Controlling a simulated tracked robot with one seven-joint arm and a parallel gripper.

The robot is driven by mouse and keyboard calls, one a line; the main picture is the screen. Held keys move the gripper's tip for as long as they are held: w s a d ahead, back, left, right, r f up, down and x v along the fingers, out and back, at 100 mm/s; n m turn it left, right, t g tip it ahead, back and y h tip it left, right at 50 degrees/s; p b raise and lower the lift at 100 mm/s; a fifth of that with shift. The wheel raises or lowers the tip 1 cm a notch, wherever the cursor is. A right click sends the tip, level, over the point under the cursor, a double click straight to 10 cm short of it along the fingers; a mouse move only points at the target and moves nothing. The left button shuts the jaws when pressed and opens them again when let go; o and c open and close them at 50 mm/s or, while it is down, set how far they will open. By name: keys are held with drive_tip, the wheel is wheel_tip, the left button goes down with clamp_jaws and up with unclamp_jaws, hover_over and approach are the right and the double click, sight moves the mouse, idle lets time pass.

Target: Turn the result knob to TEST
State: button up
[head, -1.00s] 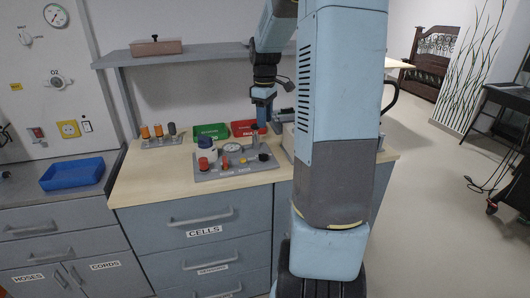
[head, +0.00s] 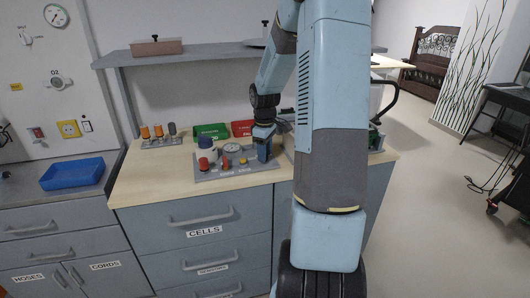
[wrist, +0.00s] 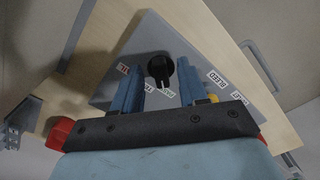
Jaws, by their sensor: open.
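The black knob (wrist: 160,68) stands on a grey panel (wrist: 150,35) in the wrist view, with a narrow bar or pointer running from it. Small white labels sit around it; one reads BLEED (wrist: 217,77), and the others are too small or tilted to read surely. My gripper (wrist: 158,76) is open, its two blue fingers on either side of the knob with gaps between. Contact cannot be seen. In the head view, my gripper (head: 264,152) points down over the right part of the grey panel (head: 222,182) and hides the knob there.
The panel also bears a red button (head: 203,163), a round gauge (head: 233,148) and a dark-topped cylinder (head: 205,142). Green (head: 211,131) and red (head: 242,128) trays stand behind. A shelf (head: 200,55) hangs above. A blue tray (head: 72,173) lies left.

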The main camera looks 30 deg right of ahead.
drive_tip(key=shift+f, duration=0.1)
drive_tip(key=shift+c, duration=0.3)
clamp_jaws()
idle(0.4)
drive_tip(key=m, duration=0.5)
drive_tip(key=shift+a, duration=0.1)
drive_tip(key=shift+m, duration=2.4)
drive_tip(key=shift+a, duration=0.1)
drive_tip(key=shift+o, duration=0.3)
unclamp_jaws()
